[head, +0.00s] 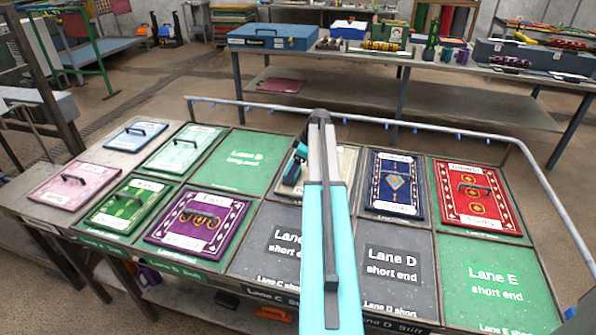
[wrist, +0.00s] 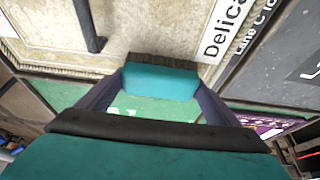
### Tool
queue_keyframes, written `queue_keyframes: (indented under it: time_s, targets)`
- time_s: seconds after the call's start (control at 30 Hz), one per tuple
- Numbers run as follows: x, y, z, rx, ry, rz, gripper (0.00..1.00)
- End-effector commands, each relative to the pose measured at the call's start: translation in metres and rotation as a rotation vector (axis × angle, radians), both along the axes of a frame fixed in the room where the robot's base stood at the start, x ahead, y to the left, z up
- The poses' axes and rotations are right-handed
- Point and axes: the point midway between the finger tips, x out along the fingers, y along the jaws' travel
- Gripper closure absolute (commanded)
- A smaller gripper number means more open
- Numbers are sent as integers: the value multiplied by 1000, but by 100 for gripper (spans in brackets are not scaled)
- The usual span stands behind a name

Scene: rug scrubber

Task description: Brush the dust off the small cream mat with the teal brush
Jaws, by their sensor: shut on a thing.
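The small cream mat (wrist: 45,35) fills the top left of the wrist view, with a dark upright handle (wrist: 90,25) and a white label beginning "Delica" on it. In the head view my arm covers much of the cream mat (head: 347,160). The teal brush (wrist: 160,82) is between my fingers, its brown bristles (wrist: 165,61) towards the mat. My gripper (wrist: 160,88) is shut on the brush, at the mat's edge. I cannot tell whether the bristles touch the mat. No dust can be made out.
A blue mat (head: 396,184) and a red mat (head: 476,197) lie right of my arm. A purple mat (head: 196,221), a green mat (head: 126,204) and several others lie left. Lane panels between them are bare. A metal rail (head: 440,124) runs along the table's back.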

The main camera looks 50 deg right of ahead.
Motion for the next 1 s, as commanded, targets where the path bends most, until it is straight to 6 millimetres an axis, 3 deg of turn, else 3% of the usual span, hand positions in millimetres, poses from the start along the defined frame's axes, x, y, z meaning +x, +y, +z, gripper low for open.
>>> queue_keyframes:
  time_s: [0.47,1.0]
  targets:
    - [2,2,-4,2,1,1,43]
    - [-28,-13,-3,1,6,0,43]
